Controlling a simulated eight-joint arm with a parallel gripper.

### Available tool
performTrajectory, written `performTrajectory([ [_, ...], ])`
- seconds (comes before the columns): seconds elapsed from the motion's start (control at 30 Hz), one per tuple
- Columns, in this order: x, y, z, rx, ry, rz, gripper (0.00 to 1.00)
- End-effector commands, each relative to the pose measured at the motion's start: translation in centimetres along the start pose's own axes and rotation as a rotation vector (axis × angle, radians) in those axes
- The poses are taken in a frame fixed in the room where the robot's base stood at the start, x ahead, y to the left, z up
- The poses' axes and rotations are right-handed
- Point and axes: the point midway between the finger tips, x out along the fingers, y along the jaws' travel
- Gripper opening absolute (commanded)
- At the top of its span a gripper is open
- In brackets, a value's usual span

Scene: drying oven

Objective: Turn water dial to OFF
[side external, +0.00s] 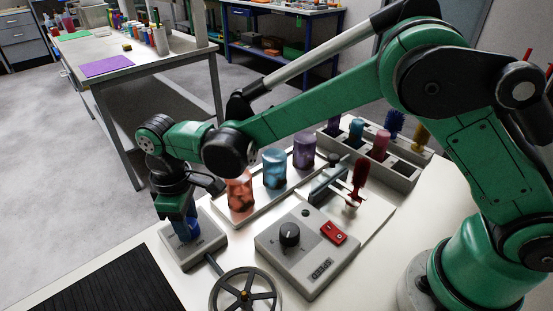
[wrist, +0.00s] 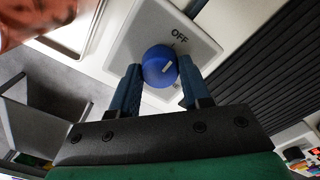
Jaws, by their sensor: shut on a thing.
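The blue water dial (wrist: 158,72) sits on a light grey plate (wrist: 140,32) with the word OFF (wrist: 179,36) printed beside it. A short white mark on the dial's face slants up and right, roughly toward the OFF side; I cannot tell whether it lines up exactly. My gripper (wrist: 160,66) is shut on the dial, one blue finger on each side. In the side external view, my gripper (side external: 188,226) points down over the plate (side external: 209,243) at the front left of the table, and the dial is mostly hidden between the fingers.
A handwheel (side external: 246,292) and a grey control box (side external: 308,252) with a black knob and red switch stand close to the right. Orange, blue and purple jars (side external: 274,168) stand behind. A black ribbed mat (side external: 108,281) lies in front.

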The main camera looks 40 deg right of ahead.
Motion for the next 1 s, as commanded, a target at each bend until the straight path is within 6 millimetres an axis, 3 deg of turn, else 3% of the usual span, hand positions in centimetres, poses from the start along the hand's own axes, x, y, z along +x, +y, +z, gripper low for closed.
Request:
performTrajectory([
  [0.07, 0.0, 0.0, 0.0, -0.001, -0.001, 0.0, 0.0],
  [0.1, 0.0, 0.0, 0.0, -0.001, -0.001, 0.0, 0.53],
  [0.17, 0.0, 0.0, 0.0, 0.0, -0.001, 0.0, 0.7],
  [0.2, 0.0, 0.0, 0.0, 0.0, 0.0, 0.0, 0.74],
  [0.53, -0.5, 0.0, 0.0, 0.0, 0.0, 0.0, 0.74],
  [0.8, -4.3, 0.0, 0.0, 0.0, 0.0, 0.0, 0.74],
  [1.0, -5.6, 0.0, 0.0, 0.0, 0.0, 0.0, 0.74],
])
